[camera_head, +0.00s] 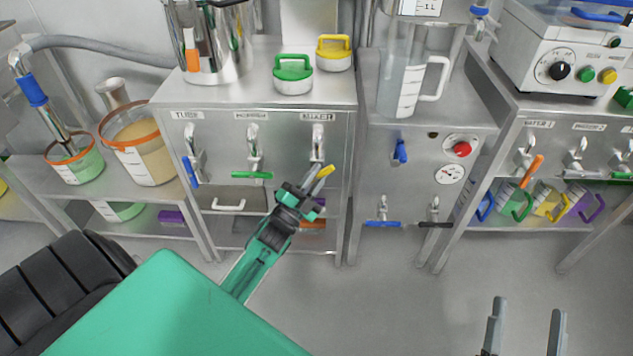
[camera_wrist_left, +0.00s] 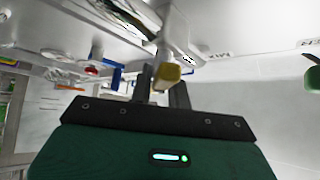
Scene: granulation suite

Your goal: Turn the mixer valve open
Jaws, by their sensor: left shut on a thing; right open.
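The mixer valve (camera_head: 318,142) is the rightmost of three valves on the steel cabinet front, under a label that appears to read MIXER. Its yellow handle (camera_head: 325,171) shows at the lower end of the valve, partly hidden by my left gripper (camera_head: 311,178). My left gripper is shut on this handle. In the left wrist view the yellow handle end (camera_wrist_left: 171,73) sits between the two fingers (camera_wrist_left: 161,88). The handle's exact angle is hard to tell. My right gripper (camera_head: 525,325) is open and empty over the floor at the lower right.
Beside the mixer valve are a valve with a green handle (camera_head: 252,175) and one with a blue handle (camera_head: 190,172). A red-orange bar (camera_head: 313,224) lies on the shelf below. A panel with a red button (camera_head: 462,149) stands to the right. Floor in front is clear.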

